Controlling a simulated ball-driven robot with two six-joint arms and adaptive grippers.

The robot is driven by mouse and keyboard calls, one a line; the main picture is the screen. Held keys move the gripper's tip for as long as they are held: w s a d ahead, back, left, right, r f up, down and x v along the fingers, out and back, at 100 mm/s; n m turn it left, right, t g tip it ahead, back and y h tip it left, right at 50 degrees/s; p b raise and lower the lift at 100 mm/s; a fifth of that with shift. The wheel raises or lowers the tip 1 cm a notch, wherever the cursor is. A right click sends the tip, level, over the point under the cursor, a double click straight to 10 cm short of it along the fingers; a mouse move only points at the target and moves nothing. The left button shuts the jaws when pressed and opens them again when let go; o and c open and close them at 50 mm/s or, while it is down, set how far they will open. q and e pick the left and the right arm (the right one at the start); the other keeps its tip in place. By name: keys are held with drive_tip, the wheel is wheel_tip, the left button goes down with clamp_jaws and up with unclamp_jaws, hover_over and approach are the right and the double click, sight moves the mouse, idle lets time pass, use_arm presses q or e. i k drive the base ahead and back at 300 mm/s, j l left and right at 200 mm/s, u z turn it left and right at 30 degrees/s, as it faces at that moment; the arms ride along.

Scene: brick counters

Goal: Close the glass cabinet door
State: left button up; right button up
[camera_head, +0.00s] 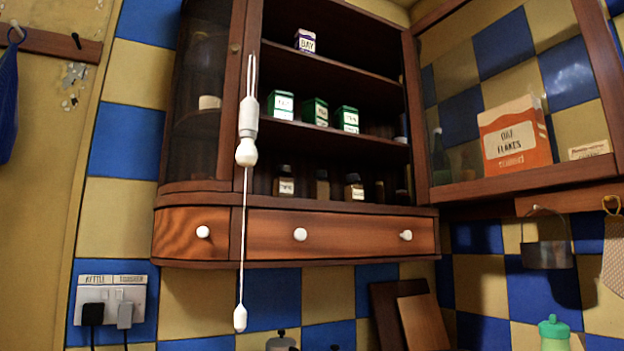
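The wooden wall cabinet (340,212) fills the middle of the head view, with its main front open and its shelves bare to view. Its glass door appears to stand swung open to the right, a wooden frame (520,182) around a clear pane. Tiles and a box show through the pane. The door's top and right edges run partly out of view. A narrow curved glass side section (200,100) at the left of the cabinet looks shut. Neither of my grippers is in view.
Green tins (315,112) and small jars (354,187) stand on the shelves. A white pull cord (243,215) hangs before the cabinet's left part.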

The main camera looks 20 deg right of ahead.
sight(607, 70)
drive_tip(key=k+l+z, duration=0.1)
drive_tip(key=z, duration=0.85)
drive_tip(key=k, duration=0.05)
